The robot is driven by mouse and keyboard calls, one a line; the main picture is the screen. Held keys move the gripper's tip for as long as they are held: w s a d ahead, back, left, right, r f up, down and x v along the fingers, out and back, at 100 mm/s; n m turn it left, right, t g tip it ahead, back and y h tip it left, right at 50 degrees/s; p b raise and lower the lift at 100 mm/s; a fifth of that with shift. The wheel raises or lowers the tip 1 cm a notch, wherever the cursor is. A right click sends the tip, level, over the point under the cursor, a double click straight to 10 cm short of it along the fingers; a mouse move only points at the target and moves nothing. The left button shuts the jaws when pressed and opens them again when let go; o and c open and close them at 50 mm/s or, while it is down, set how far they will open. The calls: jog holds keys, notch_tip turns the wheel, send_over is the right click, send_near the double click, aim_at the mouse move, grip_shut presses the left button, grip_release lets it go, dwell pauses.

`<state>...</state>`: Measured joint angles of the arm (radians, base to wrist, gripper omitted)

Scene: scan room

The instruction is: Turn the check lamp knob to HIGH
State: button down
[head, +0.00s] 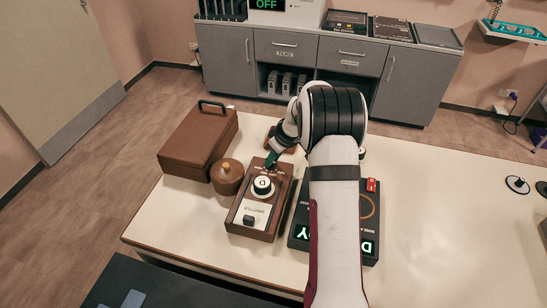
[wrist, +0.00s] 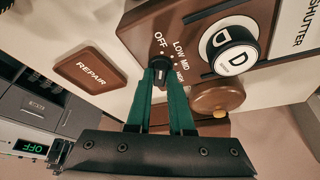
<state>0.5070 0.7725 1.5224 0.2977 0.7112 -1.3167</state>
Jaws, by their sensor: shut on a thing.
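The check lamp knob (wrist: 159,68) is a small black knob on the brown shutter box (head: 263,222), which also shows in the wrist view (wrist: 134,38). The labels OFF, LOW, MID and HIGH are printed around it. My gripper (wrist: 161,77) has its two green fingers shut on the knob from both sides. In the head view my gripper (head: 272,160) reaches the far edge of the box, and the knob is hidden there. The fingers partly cover the knob in the wrist view, and I cannot tell surely which label it points to.
On the same box is a large white-and-black dial marked D (head: 263,186). A brown round pot (head: 226,178) and a brown case (head: 196,146) stand to the left. A black device (head: 300,232) with green displays sits at the right. A REPAIR plate (wrist: 92,69) lies near the knob.

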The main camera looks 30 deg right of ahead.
jog(key=shift+m, duration=0.3)
jog(key=m, duration=0.1)
jog(key=m+h, duration=0.1)
jog(key=m, duration=0.1)
jog(key=m+h, duration=0.1)
jog(key=shift+a+m, duration=0.25)
jog(key=shift+m, duration=0.15)
jog(key=m, duration=0.2)
jog(key=m+h, duration=0.1)
jog(key=m, duration=0.1)
jog(key=m+h, duration=0.1)
jog(key=m, duration=0.1)
jog(key=shift+w+a+g, duration=0.15)
jog(key=shift+a+g, duration=0.15)
jog(key=shift+g, duration=0.1)
jog(key=m+g, duration=0.1)
jog(key=m, duration=0.2)
jog(key=m+g+h, duration=0.1)
jog(key=m, duration=0.2)
jog(key=shift+w+a+m, duration=0.1)
jog(key=shift+w+m, duration=0.1)
jog(key=shift+m, duration=0.2)
jog(key=shift+w+m+g, duration=0.15)
jog(key=shift+m+g, duration=0.5)
jog(key=shift+m, duration=0.8)
jog(key=shift+w+m+g, duration=0.1)
jog(key=shift+m+g, duration=0.55)
jog(key=shift+m, duration=0.8)
jog(key=c, duration=0.8)
grip_release()
